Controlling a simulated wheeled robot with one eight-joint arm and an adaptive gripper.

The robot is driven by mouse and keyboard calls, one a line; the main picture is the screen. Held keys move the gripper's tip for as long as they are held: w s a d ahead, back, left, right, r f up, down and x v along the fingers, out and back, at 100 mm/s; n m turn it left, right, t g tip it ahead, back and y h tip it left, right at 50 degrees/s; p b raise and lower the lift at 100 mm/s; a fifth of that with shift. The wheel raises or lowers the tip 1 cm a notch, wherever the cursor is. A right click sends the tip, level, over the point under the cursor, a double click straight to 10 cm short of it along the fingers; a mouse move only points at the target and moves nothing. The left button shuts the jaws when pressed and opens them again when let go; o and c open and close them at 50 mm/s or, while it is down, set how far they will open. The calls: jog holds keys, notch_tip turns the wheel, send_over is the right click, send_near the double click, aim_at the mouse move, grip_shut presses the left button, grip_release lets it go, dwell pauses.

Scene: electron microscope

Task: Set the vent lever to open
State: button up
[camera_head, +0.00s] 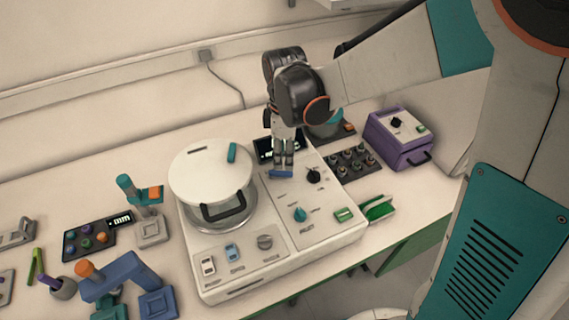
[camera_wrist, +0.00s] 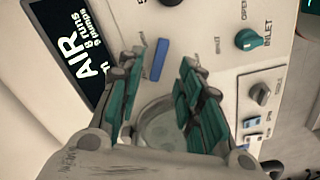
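A small blue bar (camera_head: 281,174), which looks like the vent lever, lies on the white machine's panel just below my fingertips in the head view. In the wrist view the blue bar (camera_wrist: 160,60) shows between and just beyond my fingertips, with both fingers apart from it as far as I can see. I cannot read a vent label beside it. My gripper (camera_head: 284,163) points down over the panel; in the wrist view the gripper (camera_wrist: 160,66) is open, with a wide gap and nothing held between its teal-padded fingers.
A dark display (camera_wrist: 82,50) reading AIR stands beside the blue bar. A teal INLET knob (camera_wrist: 251,40) and a black knob (camera_head: 314,174) are close by. The lidded round chamber (camera_head: 211,172) rises to the left. A purple box (camera_head: 398,138) stands at the right.

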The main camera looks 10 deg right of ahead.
aim_at(285, 173)
notch_tip(285, 173, up, 6)
jog(key=shift+r, duration=0.2)
dwell(0.4)
jog(key=s+d+r+m+t, duration=0.2)
jog(key=s+d+m+t, duration=0.1)
jog(key=s+d+m, duration=0.3)
jog(key=s+d+r+m+t, duration=0.3)
jog(key=s+d+m, duration=0.3)
jog(key=s+m, duration=0.3)
jog(key=shift+s+r+t, duration=0.15)
jog(key=shift+r+t, duration=0.15)
jog(key=shift+t, duration=0.3)
